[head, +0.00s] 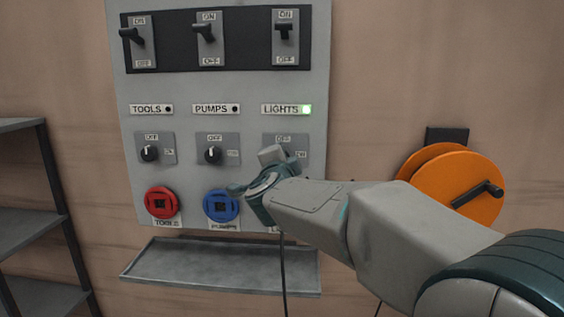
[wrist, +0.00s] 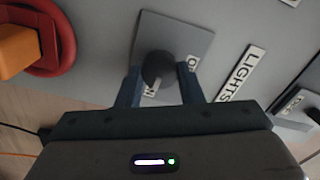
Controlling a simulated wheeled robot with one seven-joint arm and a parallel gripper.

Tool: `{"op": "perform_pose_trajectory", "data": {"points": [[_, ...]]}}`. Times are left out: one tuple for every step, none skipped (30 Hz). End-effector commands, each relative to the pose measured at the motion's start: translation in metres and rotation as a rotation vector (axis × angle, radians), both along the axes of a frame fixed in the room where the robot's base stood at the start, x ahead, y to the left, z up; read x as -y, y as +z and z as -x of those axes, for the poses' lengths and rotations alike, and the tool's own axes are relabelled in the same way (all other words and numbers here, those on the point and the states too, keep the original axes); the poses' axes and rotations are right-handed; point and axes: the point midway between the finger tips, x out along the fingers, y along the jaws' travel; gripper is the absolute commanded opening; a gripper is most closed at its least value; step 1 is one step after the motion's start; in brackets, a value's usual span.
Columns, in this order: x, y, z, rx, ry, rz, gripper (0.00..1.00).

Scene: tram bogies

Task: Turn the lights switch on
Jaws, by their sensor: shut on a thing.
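The LIGHTS label (head: 281,109) is on the grey wall panel, with a lit green indicator (head: 306,109) beside it. Below it is the lights switch plate (head: 291,139), partly covered by my gripper (head: 268,180). In the wrist view, the dark round lights knob (wrist: 157,66) stands between the two fingers of my gripper (wrist: 160,84), which is shut on it. The knob's pale pointer mark faces the lower side of its plate, at the partly covered ON marking. In the head view the knob itself is hidden behind my gripper.
TOOLS knob (head: 149,153) and PUMPS knob (head: 213,155) sit to the left, above red (head: 161,202) and blue (head: 222,206) sockets. Three levers are above. An orange reel (head: 440,175) is to the right, a metal tray (head: 215,268) below. The wrist view shows an orange plug (wrist: 17,50).

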Motion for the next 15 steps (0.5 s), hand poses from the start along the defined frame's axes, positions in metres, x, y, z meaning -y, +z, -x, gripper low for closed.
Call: {"op": "perform_pose_trajectory", "data": {"points": [[-0.0011,-0.0007,0.0003,-0.002,0.002,-0.003,0.11],[-0.0011,-0.0007,0.0003,-0.002,0.002,-0.003,0.11],[-0.0011,-0.0007,0.0003,-0.002,0.002,-0.003,0.11],[-0.0011,-0.0007,0.0003,-0.002,0.002,-0.003,0.11],[-0.0011,-0.0007,0.0003,-0.002,0.002,-0.002,0.11],[-0.0011,-0.0007,0.0003,-0.002,0.002,-0.002,0.11],[-0.0011,-0.0007,0.0003,-0.002,0.002,-0.002,0.11],[-0.0011,-0.0007,0.0003,-0.002,0.002,-0.002,0.39],[-0.0011,-0.0006,0.0003,-0.002,0.002,-0.002,0.50],[-0.0011,-0.0006,0.0003,-0.002,0.002,-0.002,0.55],[-0.0010,-0.0006,0.0003,-0.002,0.001,-0.002,0.55],[-0.0008,-0.0005,0.0002,-0.002,0.001,-0.001,0.55],[-0.0008,-0.0005,0.0002,-0.002,0.001,-0.001,0.55],[-0.0007,-0.0005,0.0002,-0.002,0.001,-0.001,0.55],[-0.0006,-0.0004,0.0001,-0.002,0.001,-0.001,0.55]]}}
